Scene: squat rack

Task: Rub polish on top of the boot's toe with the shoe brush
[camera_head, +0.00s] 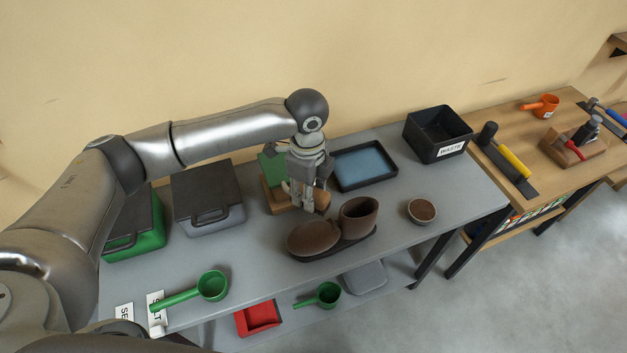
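The brown boot (314,238) lies on a dark base on the grey table, with its rounded toe to the left and its open shaft to the right. A round dish of brown polish (421,211) stands to the right of the boot. My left gripper (308,207) points down just behind the boot's toe. A small brown piece (322,201), possibly the shoe brush, shows beside its fingers. The fingers partly hide it, and I cannot tell whether they grip it. My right gripper is not in view.
A wooden block with a green part (271,180) stands behind my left gripper. A blue tray (389,181) and black waste bin (410,137) are at the back. Lidded cases (208,195) and a green scoop (212,286) are left. The table right of the polish is clear.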

